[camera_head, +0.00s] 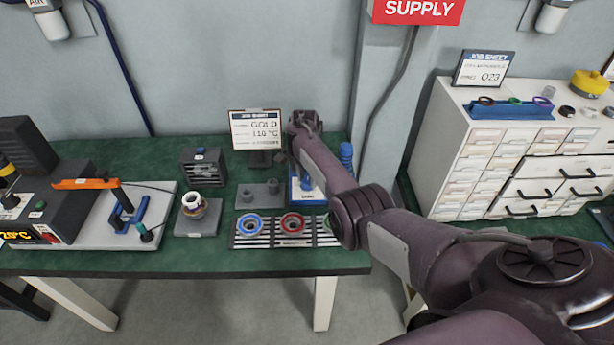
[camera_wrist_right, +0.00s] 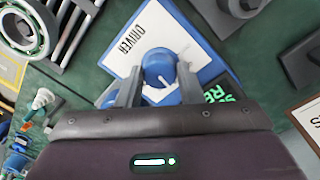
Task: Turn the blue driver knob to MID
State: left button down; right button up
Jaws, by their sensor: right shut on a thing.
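The blue driver knob (camera_wrist_right: 158,66) stands on the blue and white driver unit labelled DRIVER (camera_wrist_right: 128,42) in the right wrist view. My right gripper (camera_wrist_right: 160,76) has one finger on each side of the knob and is shut on it. A pale pointer mark shows on the knob, but I cannot read which setting it points to. In the head view the driver unit (camera_head: 295,193) is partly hidden behind my right arm, and the knob and fingertips are hard to make out. My left gripper is in neither view.
A dark display with green text (camera_wrist_right: 220,93) sits beside the knob. A rack with coloured rings (camera_head: 250,241) lies in front of the driver. A job sheet reading GOLD (camera_head: 255,130) stands behind it. A blue stacked object (camera_head: 346,155) stands right of my arm.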

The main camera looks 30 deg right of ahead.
aim_at(307, 179)
jog(key=m, duration=0.6)
jog(key=shift+b, duration=0.4)
dwell(0.3)
jog(key=o, duration=1)
jog(key=shift+c, duration=0.2)
jog(key=shift+r, duration=0.1)
notch_tip(307, 179, up, 8)
jog(key=shift+w+d+f+p, duration=0.1)
jog(key=shift+w+f+p, duration=0.1)
jog(key=shift+p, duration=0.35)
jog(key=shift+s+f, duration=0.1)
